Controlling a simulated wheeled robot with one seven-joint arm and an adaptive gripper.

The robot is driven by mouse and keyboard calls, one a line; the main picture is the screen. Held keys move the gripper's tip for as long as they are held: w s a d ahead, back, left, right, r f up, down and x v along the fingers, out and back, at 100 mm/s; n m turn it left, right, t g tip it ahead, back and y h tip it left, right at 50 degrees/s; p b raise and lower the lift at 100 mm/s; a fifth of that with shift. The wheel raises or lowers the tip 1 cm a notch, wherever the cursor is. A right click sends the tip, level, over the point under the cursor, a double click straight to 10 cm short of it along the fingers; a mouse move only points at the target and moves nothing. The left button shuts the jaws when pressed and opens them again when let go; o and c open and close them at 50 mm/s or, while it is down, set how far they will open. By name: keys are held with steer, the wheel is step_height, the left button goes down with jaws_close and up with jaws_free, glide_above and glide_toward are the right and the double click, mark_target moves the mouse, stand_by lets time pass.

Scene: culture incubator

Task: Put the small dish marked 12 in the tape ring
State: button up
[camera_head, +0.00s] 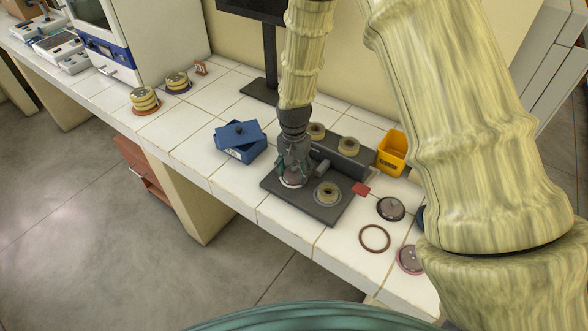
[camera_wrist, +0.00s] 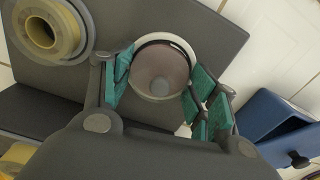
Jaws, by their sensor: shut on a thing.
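My gripper (camera_head: 293,168) points down over the left part of a dark plate (camera_head: 325,212) on the bench. Its green-padded fingers (camera_wrist: 160,92) are shut on a round small dish (camera_wrist: 163,68) with a pinkish-grey face and a dark arc at its rim. The dish sits within a pale round seat on the plate; whether it is lifted is unclear. I cannot read a 12 on it. A bare brown ring (camera_head: 374,239), seemingly the tape ring, lies flat on the white tiles right of the plate. The fingers partly hide the dish in the head view.
A dark block (camera_head: 343,160) stands behind. Nearby are a blue box (camera_head: 240,142), yellow bin (camera_head: 393,153), dark round dish (camera_head: 390,208) and pink-rimmed dish (camera_head: 409,259). Stacked dishes (camera_head: 144,99) stand far left.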

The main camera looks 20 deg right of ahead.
steer(key=o, duration=1.1)
steer(key=shift+w+f, duration=0.1)
steer(key=shift+f, duration=0.05)
steer(key=shift+c, duration=0.2)
step_height(320, 180, up, 12)
steer(key=b, duration=0.3)
steer(key=shift+r, duration=0.2)
